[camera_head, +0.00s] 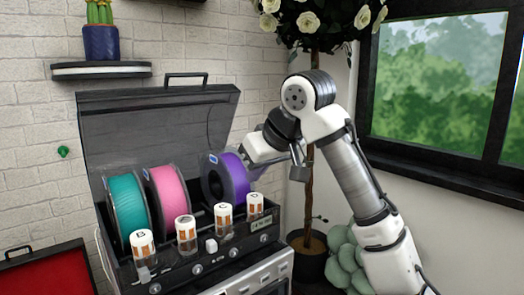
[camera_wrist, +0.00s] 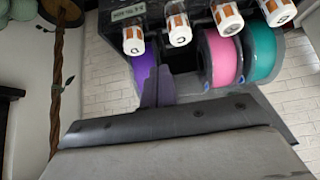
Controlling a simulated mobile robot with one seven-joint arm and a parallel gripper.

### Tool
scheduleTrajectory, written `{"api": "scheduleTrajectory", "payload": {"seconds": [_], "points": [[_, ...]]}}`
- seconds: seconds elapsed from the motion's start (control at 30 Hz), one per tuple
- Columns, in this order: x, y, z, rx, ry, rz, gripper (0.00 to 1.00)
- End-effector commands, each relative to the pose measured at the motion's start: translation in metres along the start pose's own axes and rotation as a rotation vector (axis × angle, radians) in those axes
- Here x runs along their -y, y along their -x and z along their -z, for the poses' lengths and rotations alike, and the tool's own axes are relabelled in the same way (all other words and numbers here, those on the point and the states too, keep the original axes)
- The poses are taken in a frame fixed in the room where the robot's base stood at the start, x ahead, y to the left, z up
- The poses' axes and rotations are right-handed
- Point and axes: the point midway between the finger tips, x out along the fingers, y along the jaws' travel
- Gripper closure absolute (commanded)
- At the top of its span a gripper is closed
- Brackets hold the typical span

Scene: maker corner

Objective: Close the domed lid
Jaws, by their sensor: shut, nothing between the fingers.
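The domed lid (camera_head: 150,120) is a smoky, see-through cover with a black rim. It stands raised at the back of a black filament box (camera_head: 205,265), with a black handle (camera_head: 187,79) on its top edge. My gripper (camera_head: 255,171) is at the right side of the open box, beside the purple spool (camera_head: 233,176), with its fingers shut and empty. In the wrist view, my gripper's fingers (camera_wrist: 157,88) point toward the purple spool (camera_wrist: 143,72). I cannot tell whether they touch the lid.
A teal spool (camera_head: 128,208) and a pink spool (camera_head: 169,190) stand in the box. Several white-capped jars (camera_head: 186,230) line its front. A potted rose tree (camera_head: 312,262) and green plant (camera_head: 345,256) stand to the right. A shelf (camera_head: 101,70) with a cactus is above left.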

Motion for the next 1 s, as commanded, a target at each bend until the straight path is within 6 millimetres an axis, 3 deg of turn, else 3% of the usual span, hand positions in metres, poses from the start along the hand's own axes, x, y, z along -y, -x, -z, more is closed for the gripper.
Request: {"api": "scheduleTrajectory", "payload": {"seconds": [0.23, 1.0], "points": [[0.0001, -0.0133, -0.0138, 0.0, 0.0, 0.001, 1.0], [0.0002, -0.0138, -0.0142, -0.001, 0.0, 0.001, 1.0]]}}
